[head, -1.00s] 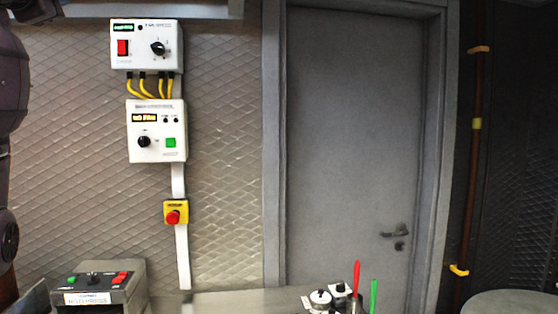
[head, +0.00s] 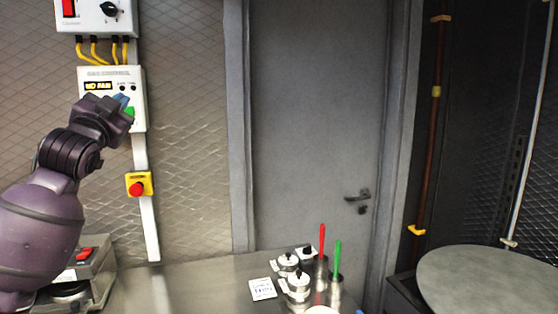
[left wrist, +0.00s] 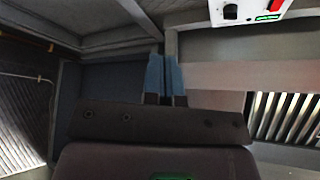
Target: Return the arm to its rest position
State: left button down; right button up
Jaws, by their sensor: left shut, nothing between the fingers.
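My left gripper (head: 124,104) is at the end of my dark purple arm, which comes in from the left of the head view. Its blue fingers overlap the lower white control box (head: 97,76) beside the green button (head: 129,112); I cannot tell how far in front of it they are. In the left wrist view, the two blue fingers (left wrist: 166,75) are together with nothing held between them. My right gripper is not in view.
A red emergency button (head: 137,188) on a yellow plate is below the boxes. The steel counter (head: 190,285) holds metal pots (head: 297,285) and red and green-handled tools (head: 337,262). A grey door (head: 310,120) is behind. A round table top (head: 490,277) stands at right.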

pick_arm(q)
jog(key=s+d+f+n+g+h, duration=0.15)
jog(key=s+f, duration=0.25)
jog(key=f, duration=1.5)
jog(key=s+d+f+n+g, duration=0.2)
jog(key=s+d+f+g, duration=0.1)
jog(key=f, duration=1.7)
jog(key=s+d+f+n+g+y, duration=0.1)
jog(key=s+f+g, duration=0.6)
jog(key=s+f, duration=2)
jog(key=n+y, duration=0.1)
jog(key=n, duration=0.1)
jog(key=shift+s+f+n, duration=0.2)
jog(key=shift+s+n, duration=0.15)
jog(key=shift+y, duration=0.25)
